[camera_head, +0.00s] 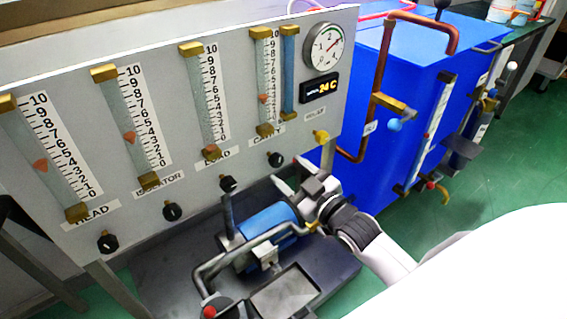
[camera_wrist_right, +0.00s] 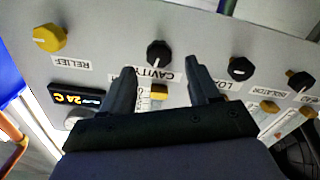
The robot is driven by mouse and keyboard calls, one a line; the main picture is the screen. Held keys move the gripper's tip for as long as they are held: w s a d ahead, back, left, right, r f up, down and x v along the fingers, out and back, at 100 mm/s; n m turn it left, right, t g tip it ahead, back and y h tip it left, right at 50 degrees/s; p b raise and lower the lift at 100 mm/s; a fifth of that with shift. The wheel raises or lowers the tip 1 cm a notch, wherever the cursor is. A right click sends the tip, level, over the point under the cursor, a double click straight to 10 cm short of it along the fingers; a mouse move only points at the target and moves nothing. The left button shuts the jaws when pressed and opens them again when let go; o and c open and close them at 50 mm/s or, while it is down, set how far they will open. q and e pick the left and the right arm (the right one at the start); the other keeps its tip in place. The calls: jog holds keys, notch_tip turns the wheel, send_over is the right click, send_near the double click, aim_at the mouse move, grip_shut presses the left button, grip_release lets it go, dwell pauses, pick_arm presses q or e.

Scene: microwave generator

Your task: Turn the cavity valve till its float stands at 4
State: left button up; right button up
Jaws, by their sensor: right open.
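The cavity flow tube (camera_head: 264,75) is on the grey panel, with its orange float (camera_head: 263,98) near 3 by my reading; the small digits are blurred. Its black valve knob (camera_head: 275,159) is below the tube, and it also shows in the wrist view (camera_wrist_right: 158,53) above the upside-down CAVITY label (camera_wrist_right: 146,76). My right gripper (camera_head: 285,174) is open just in front of the panel. In the wrist view its fingertips (camera_wrist_right: 159,72) point towards the cavity knob, which appears between them; contact is not visible. My left gripper is not in view.
Black knobs for load (camera_head: 227,183), isolator (camera_head: 172,211) and head (camera_head: 107,242) are to the left. The yellow relief knob (camera_head: 321,137) is close on the right. A blue pump (camera_head: 268,222) is below my right gripper, and a blue cabinet (camera_head: 420,75) stands right.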

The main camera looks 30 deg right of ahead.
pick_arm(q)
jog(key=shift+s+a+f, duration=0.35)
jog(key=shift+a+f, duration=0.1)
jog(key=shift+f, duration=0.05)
pick_arm(e)
jog(key=shift+s+d, duration=0.2)
jog(key=shift+s, duration=1.2)
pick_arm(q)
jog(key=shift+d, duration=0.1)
